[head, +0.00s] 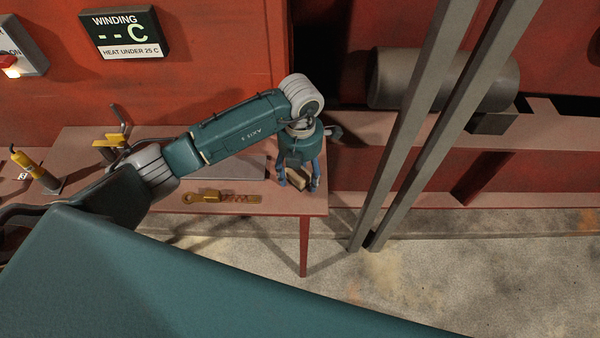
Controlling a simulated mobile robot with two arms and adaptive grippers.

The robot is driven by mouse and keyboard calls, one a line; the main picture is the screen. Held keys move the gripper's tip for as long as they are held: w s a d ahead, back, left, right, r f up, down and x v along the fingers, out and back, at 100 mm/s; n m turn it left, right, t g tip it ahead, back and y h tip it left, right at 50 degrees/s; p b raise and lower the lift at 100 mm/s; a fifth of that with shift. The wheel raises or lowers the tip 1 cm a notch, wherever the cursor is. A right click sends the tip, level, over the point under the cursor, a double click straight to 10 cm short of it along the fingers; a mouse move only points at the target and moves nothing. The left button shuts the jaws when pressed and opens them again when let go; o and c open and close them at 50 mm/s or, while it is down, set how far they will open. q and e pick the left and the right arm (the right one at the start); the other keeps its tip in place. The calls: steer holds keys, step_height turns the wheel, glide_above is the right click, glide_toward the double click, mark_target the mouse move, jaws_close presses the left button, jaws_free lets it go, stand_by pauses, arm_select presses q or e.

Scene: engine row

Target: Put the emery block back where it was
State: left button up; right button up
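The emery block (297,179) is a small tan block near the right end of the pinkish bench (240,208). My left gripper (298,184) points down over it from above. Its two blue fingers are spread, one on each side of the block, and narrow gaps seem to show between fingers and block. I cannot tell whether the block rests fully on the bench top. My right gripper is not in view.
A brass-coloured tool (221,197) lies at the bench's front. A grey flat plate (240,167) lies behind it, partly under my arm. Yellow tools (108,141) stand at the left. Two grey posts (425,130) rise right of the bench. A display (125,34) hangs on the red wall.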

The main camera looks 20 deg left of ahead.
mark_target(300, 172)
arm_select(q)
steer(key=shift+r, duration=0.15)
step_height(300, 172, up, 12)
steer(key=b, duration=0.2)
steer(key=shift+b, duration=0.4)
